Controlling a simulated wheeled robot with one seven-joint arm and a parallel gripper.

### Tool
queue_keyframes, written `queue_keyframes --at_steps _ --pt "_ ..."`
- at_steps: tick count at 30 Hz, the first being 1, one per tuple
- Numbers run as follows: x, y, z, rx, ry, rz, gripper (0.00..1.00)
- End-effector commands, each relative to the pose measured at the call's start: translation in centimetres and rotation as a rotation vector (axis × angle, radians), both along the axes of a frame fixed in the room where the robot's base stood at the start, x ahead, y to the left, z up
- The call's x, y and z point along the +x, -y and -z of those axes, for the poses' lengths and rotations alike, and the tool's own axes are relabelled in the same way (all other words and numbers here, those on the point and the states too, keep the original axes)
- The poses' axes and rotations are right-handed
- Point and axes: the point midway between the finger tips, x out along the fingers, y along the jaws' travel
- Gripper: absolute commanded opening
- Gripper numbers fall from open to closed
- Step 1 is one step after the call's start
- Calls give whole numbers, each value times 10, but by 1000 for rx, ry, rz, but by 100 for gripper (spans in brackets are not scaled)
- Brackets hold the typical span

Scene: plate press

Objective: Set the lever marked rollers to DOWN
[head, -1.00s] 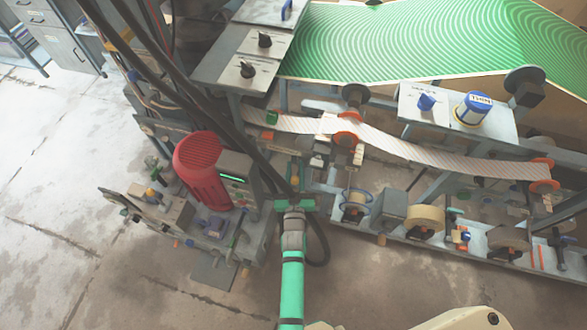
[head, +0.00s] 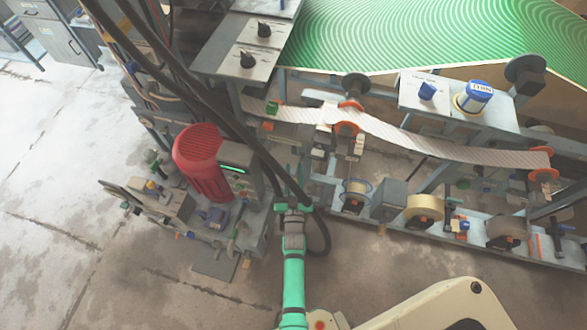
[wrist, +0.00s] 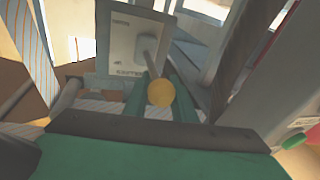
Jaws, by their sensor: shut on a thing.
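In the wrist view a lever with a grey rod and a round yellow knob (wrist: 160,92) sticks out from a pale plate (wrist: 122,42). The plate carries a small dark label that is too blurred to read with certainty. My gripper (wrist: 157,98) has its two green fingers on either side of the lever, at the knob, and is shut on it. In the head view my gripper (head: 293,200) is at the near side of the machine, right of the red motor. The lever is hidden there by the gripper and cables.
The red motor (head: 202,160) stands close left of my gripper. Black cables (head: 215,110) hang just above it. A paper web (head: 420,147) and rollers lie to the right. The concrete floor (head: 100,270) at the lower left is clear.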

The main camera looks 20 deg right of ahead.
Motion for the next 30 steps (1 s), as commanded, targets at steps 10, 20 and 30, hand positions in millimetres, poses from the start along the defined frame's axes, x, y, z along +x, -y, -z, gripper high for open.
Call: queue_keyframes --at_steps 10,20,30 --pt "-5 4 19 12 -19 10 27" --pt "-3 5 16 7 -11 10 42" --pt "-38 -11 21 8 -14 9 42"
